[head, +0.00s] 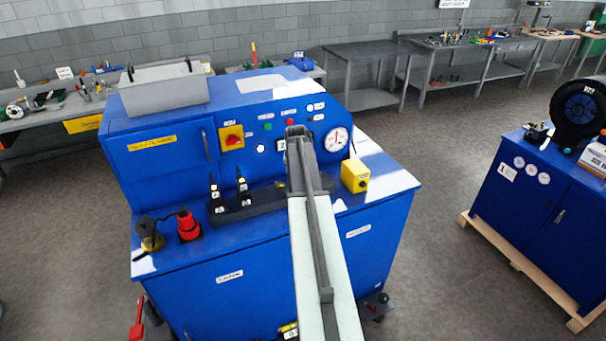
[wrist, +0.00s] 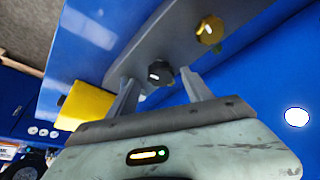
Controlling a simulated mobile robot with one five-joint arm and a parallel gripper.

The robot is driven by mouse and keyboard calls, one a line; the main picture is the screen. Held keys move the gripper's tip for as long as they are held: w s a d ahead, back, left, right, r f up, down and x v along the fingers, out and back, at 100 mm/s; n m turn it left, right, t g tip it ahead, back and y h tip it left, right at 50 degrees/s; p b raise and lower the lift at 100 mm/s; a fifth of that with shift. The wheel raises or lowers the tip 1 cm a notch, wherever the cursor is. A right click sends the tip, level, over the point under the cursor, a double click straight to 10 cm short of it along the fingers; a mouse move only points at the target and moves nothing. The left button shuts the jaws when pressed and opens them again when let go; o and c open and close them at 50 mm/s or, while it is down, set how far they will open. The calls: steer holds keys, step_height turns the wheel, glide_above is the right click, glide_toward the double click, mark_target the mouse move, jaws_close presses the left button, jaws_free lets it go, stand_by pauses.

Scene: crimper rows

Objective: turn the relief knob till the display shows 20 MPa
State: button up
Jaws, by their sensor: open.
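The wrist view shows a dark knob (wrist: 160,74) with a white mark, on a grey strip of the blue machine. My gripper (wrist: 157,80) is open, its fingers on either side of this knob; I cannot tell whether they touch it. A brass-coloured knob (wrist: 210,31) sits farther along the strip. I see no label telling which is the relief knob. In the head view my arm hides the dark knob, and only the edge of the display (head: 281,145) shows, its number unreadable. A round gauge (head: 336,138) is right of the arm.
A yellow box (head: 355,176) stands on the machine's ledge right of my arm, and near my left finger in the wrist view (wrist: 88,105). Another blue cabinet (head: 535,215) stands at right.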

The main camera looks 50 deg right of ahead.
steer(key=p+v, duration=0.5)
steer(key=v, duration=0.1)
steer(key=shift+a+r, duration=0.2)
steer(key=shift+r, duration=0.15)
steer(key=shift+s, duration=0.15)
steer(key=w+a+f+n+y, duration=0.1)
steer(key=w+a+n, duration=0.15)
steer(key=a, duration=1.25)
steer(key=w+a+n+y, duration=0.1)
steer(key=a+n, duration=0.2)
steer(key=a, duration=1.1)
steer(key=s+a+n+g+y, duration=0.1)
steer(key=s+a+n, duration=0.25)
steer(key=a, duration=0.75)
steer(key=s+a+n+g+y, duration=0.15)
steer(key=s+a, duration=0.25)
steer(key=a, duration=0.7)
step_height(320, 180, down, 22)
steer(key=s+b, duration=0.2)
steer(key=b, duration=1.9)
steer(key=shift+a+n+h, duration=0.35)
steer(key=shift+h, duration=0.1)
